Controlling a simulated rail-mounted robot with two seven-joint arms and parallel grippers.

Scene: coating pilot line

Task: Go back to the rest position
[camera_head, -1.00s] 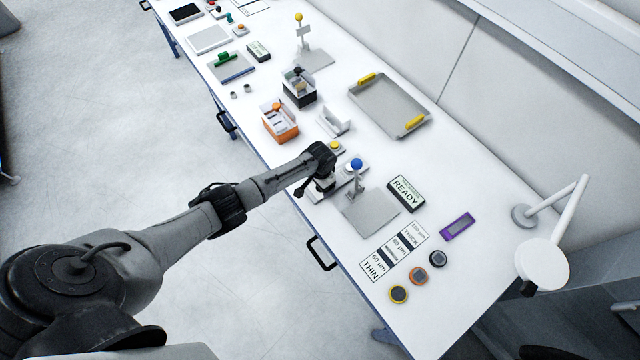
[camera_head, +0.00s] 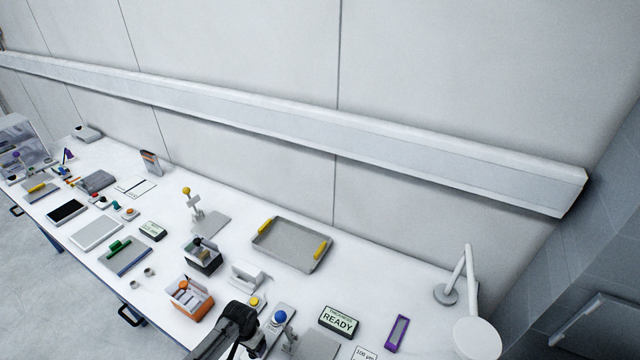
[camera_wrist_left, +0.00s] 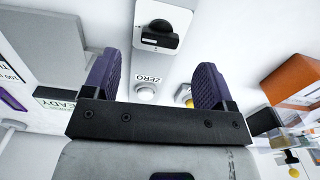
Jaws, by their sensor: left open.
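My left gripper (camera_wrist_left: 155,80) is open, with purple pads on its two fingers and nothing between them in the left wrist view. Past the fingers, that view shows a pale device with a ZERO label (camera_wrist_left: 148,78), a white round button (camera_wrist_left: 146,93) and a black knob (camera_wrist_left: 160,34). In the head view my left wrist comes in at the bottom edge, beside the yellow button (camera_head: 254,301) and the blue-knobbed stand (camera_head: 279,318). The fingertips are hidden there. My right gripper is in neither view.
An orange box (camera_head: 190,300), a dark box (camera_head: 203,257) and a white holder (camera_head: 247,275) stand close to my left wrist. A lamp (camera_head: 477,338) stands at the right.

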